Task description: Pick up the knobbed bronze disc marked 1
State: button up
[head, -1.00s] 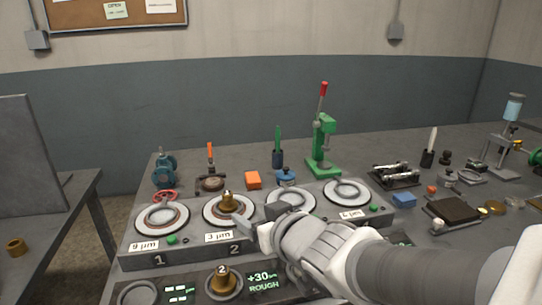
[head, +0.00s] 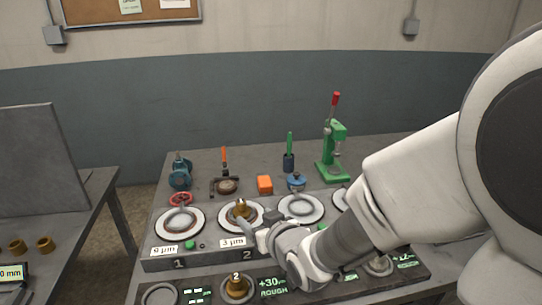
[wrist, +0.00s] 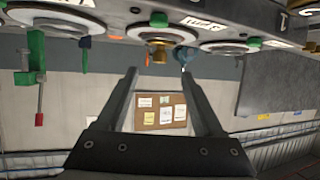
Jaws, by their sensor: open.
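A knobbed bronze disc (head: 240,211) sits on the second round plate, labelled 3 µm. The mark on its knob is small and looks like a 1. In the wrist view, which is upside down, the bronze knob (wrist: 159,53) shows beyond and above the fingertips. A second knobbed bronze disc, marked 2 (head: 237,287), sits in the front row of the bench unit. My gripper (wrist: 165,72) is open and empty, with the notice board showing between its fingers. In the head view my gripper (head: 247,227) is just right of and in front of the first disc, partly hidden by my wrist.
The 9 µm plate (head: 181,220) and the third plate (head: 301,207) flank the disc's plate and are empty. A green press (head: 333,150), an orange block (head: 265,185) and a blue valve (head: 180,172) stand behind. A side table at left holds bronze rings (head: 45,244).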

aim_at(243, 205)
jog(key=shift+w+a+p, duration=0.25)
jog(key=shift+w+p, duration=0.2)
jog(key=shift+p, duration=0.7)
jog(key=x, duration=0.4)
jog(key=shift+d+f+b, duration=0.1)
jog(key=shift+f+b, duration=0.2)
jog(key=shift+b, duration=0.05)
jog(key=shift+r+x, duration=0.15)
jog(key=shift+x, duration=1.4)
jog(key=shift+r+x, duration=0.15)
jog(key=shift+x, duration=1.4)
grip_shut()
